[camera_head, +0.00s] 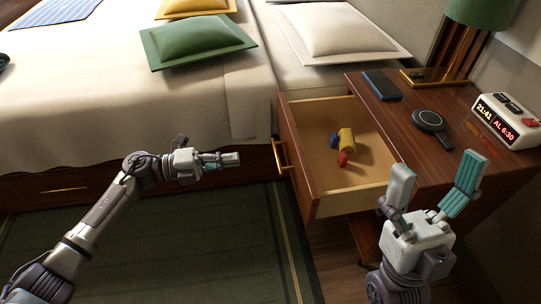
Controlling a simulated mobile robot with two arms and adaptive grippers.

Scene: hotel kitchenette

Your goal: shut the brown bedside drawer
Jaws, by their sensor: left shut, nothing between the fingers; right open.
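The brown bedside drawer (302,190) is pulled out to the left from the brown nightstand (405,125). Its brass handle (280,156) is on its left front panel. A few small red, blue and yellow items lie inside it. My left gripper (236,159) is shut and empty, pointing right, just left of the handle with a gap that is hard to judge. My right gripper (435,178) is open and empty, pointing up, in front of the nightstand at the right of the drawer.
The bed (110,90) lies behind and left. A dark green rug (190,250) covers the floor.

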